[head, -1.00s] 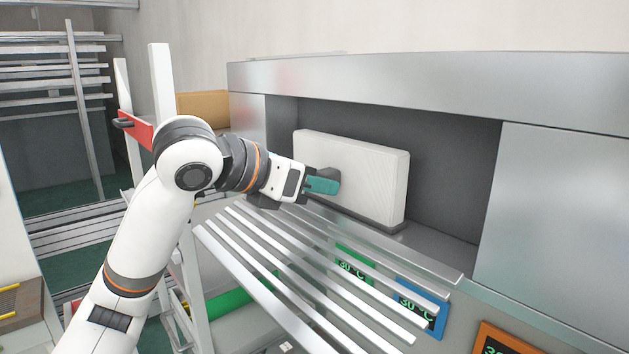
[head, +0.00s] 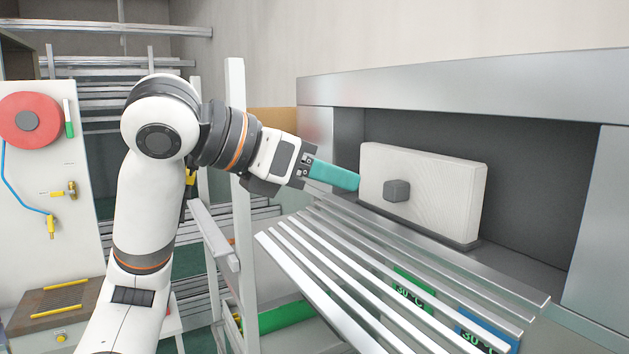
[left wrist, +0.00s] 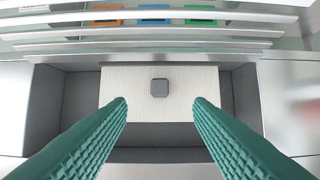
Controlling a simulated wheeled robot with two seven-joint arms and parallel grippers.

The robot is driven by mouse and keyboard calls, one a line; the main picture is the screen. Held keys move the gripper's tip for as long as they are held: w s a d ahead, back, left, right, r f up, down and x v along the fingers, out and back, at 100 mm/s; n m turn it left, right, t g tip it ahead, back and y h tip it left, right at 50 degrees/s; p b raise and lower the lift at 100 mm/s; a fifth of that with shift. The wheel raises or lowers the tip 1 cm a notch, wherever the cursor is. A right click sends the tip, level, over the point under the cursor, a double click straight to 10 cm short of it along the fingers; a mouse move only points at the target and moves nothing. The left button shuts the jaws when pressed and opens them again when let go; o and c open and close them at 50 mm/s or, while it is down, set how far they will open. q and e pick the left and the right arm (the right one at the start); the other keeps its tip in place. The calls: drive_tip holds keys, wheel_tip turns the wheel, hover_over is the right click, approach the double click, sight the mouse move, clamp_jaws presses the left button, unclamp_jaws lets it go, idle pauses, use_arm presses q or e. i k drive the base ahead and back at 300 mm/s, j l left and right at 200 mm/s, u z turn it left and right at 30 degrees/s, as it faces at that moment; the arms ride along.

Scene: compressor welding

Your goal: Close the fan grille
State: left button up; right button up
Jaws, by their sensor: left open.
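The fan grille (head: 400,275), a row of bright metal slats, is open and tilts outward below the front of a grey recess. It shows upside down along the top of the left wrist view (left wrist: 150,32). A white ribbed filter block (head: 425,195) stands upright in the recess, with a dark square knob (head: 397,190) on its face. My left gripper (head: 350,180), with teal fingers, is open and empty, just left of the knob and above the grille. In the left wrist view my left fingers (left wrist: 159,103) are spread on either side of the knob, apart from it.
A metal housing (head: 460,85) surrounds the recess. Green and blue temperature displays (head: 480,332) sit below the grille. A white ladder-like frame (head: 238,180) and a white panel with a red reel (head: 30,120) stand at left. Space above the slats is clear.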

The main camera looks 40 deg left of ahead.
sight(344, 326)
drive_tip(key=k+j, duration=0.25)
drive_tip(key=k, duration=0.2)
drive_tip(key=k+j, duration=0.25)
drive_tip(key=k, duration=0.25)
